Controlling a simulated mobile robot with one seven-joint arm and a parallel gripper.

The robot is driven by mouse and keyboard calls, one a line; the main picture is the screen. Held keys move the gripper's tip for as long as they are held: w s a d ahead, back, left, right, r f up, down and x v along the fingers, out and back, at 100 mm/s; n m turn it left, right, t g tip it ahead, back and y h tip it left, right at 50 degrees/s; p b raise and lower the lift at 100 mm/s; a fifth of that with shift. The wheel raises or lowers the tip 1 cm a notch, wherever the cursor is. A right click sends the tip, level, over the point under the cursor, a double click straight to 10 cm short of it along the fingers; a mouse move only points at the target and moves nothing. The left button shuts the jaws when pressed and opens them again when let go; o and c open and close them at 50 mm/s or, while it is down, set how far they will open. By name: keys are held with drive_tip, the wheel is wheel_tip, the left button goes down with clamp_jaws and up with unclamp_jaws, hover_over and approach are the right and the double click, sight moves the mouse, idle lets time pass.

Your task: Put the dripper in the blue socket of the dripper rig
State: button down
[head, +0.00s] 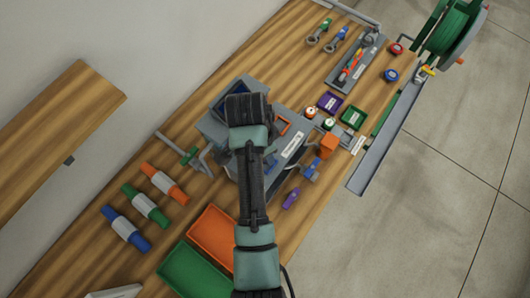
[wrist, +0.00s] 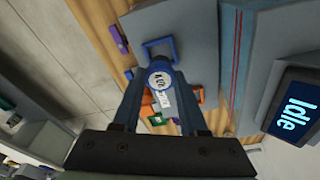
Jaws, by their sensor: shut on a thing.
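In the wrist view my gripper (wrist: 160,84) is shut on the dripper (wrist: 158,71), a small round piece with a blue rim and a pale, marked face. The blue socket (wrist: 174,41), a square blue frame on a grey surface of the dripper rig (wrist: 190,22), shows just beyond the dripper, which appears apart from it. The height of the gap is hard to judge. There the grey rig (head: 294,146) shows to the right of my arm, with an orange frame (head: 284,124).
A screen (wrist: 296,112) reading "Idle" stands close on the right in the wrist view. Purple (head: 330,103) and green (head: 353,117) trays lie right of the rig. An orange bin (head: 211,236) and a green bin (head: 190,270) stand at the front.

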drive_tip(key=shift+f+p, duration=0.4)
drive_tip(key=shift+f, duration=1.65)
drive_tip(key=shift+f, duration=0.15)
drive_tip(key=shift+c, duration=2.2)
unclamp_jaws()
wheel_tip(320, 180, up, 12)
drive_tip(key=a, duration=0.1)
drive_tip(key=shift+s+a+b, duration=0.25)
drive_tip(key=shift+s+b, duration=0.05)
drive_tip(key=shift+s, duration=0.15)
